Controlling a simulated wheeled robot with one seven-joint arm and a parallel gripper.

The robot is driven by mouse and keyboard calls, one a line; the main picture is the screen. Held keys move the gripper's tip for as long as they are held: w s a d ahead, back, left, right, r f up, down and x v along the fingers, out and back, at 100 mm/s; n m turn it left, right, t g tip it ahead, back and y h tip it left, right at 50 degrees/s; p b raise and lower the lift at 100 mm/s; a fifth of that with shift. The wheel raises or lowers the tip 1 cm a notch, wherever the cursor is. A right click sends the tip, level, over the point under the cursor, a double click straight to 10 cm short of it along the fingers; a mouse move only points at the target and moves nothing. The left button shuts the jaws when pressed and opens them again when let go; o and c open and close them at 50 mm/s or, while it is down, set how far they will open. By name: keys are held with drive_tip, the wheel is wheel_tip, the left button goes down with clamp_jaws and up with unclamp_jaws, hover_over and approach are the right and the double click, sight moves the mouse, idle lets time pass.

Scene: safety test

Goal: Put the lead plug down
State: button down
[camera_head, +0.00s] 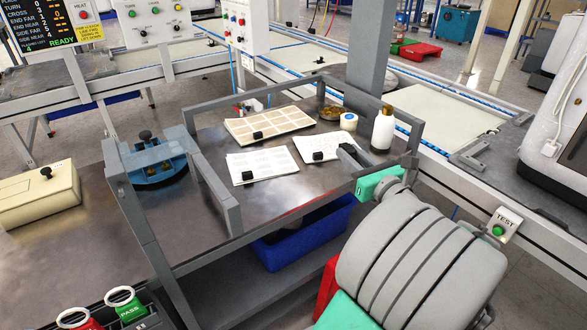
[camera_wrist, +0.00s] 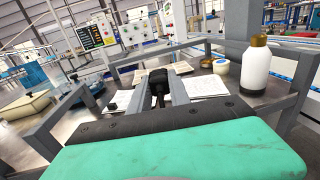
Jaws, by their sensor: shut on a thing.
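The lead plug (camera_wrist: 158,82) is a black piece with a wide block at its far end and a narrower part towards me. In the wrist view it sits between the two grey fingers of my gripper (camera_wrist: 160,92), which are shut on it. I cannot tell whether the plug touches the sheet or bench.
A white bottle (camera_head: 383,130) and a tape roll (camera_head: 348,121) stand right behind my gripper. A beige card (camera_head: 268,125) lies behind the sheet. Grey rails (camera_head: 215,180) frame the bench (camera_head: 190,220). A blue fixture (camera_head: 152,162) stands left; bare steel lies in front of it.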

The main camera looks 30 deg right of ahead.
drive_tip(key=s+d, duration=0.1)
drive_tip(key=s, duration=0.1)
drive_tip(key=b, duration=0.2)
hover_over(329, 173)
drive_tip(key=s+a, duration=0.1)
drive_tip(key=s, duration=0.3)
wheel_tip(329, 173, down, 5)
drive_tip(key=shift+s+a+f, duration=0.1)
drive_tip(key=shift+f, duration=0.05)
drive_tip(key=w+f+b, duration=0.1)
drive_tip(key=w+f, duration=0.1)
drive_tip(key=f, duration=0.1)
drive_tip(key=w+d+f+b, duration=0.1)
drive_tip(key=shift+w+d+f+b, duration=0.1)
drive_tip(key=shift+w+f+b, duration=0.2)
drive_tip(key=shift+w+f, duration=0.1)
drive_tip(key=f, duration=0.1)
drive_tip(key=f+b, duration=0.1)
drive_tip(key=f, duration=0.1)
drive_tip(key=shift+w, duration=0.25)
drive_tip(key=shift+f, duration=0.2)
drive_tip(key=shift+f, duration=0.15)
